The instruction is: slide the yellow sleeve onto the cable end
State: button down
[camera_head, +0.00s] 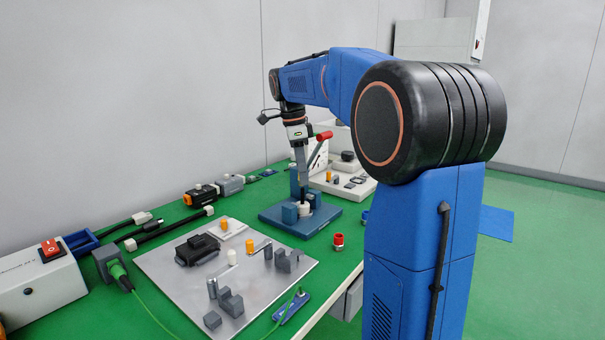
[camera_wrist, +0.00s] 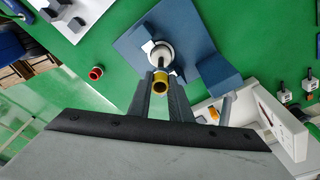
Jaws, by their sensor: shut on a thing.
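My gripper (camera_wrist: 160,100) is shut on the yellow sleeve (camera_wrist: 161,77), a short ring held between the fingertips with its open bore showing. In the wrist view the sleeve is just below a white round holder (camera_wrist: 161,54), overlapping its edge. A thin dark piece stands at the holder's middle, perhaps the cable end; I cannot tell for sure. In the head view my gripper (camera_head: 303,186) points down over the holder (camera_head: 303,209) on the blue base (camera_head: 327,217); the sleeve is hidden there. Whether sleeve and cable end touch is unclear.
A red ring (camera_head: 338,241) stands on the green table. A grey plate (camera_head: 160,262) with grey blocks and small yellow parts lies to the left. A white tray (camera_head: 345,186) is behind.

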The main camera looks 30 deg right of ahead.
aim_at(303, 204)
jog(key=shift+f, duration=3.15)
dwell(0.4)
jog(key=c, duration=1.5)
grip_release()
jog(key=shift+c, duration=0.2)
notch_tip(303, 204, up, 17)
jog(key=w+a, duration=0.1)
jog(key=a, duration=0.1)
jog(key=shift+a+r, duration=0.15)
jog(key=shift+a, duration=0.05)
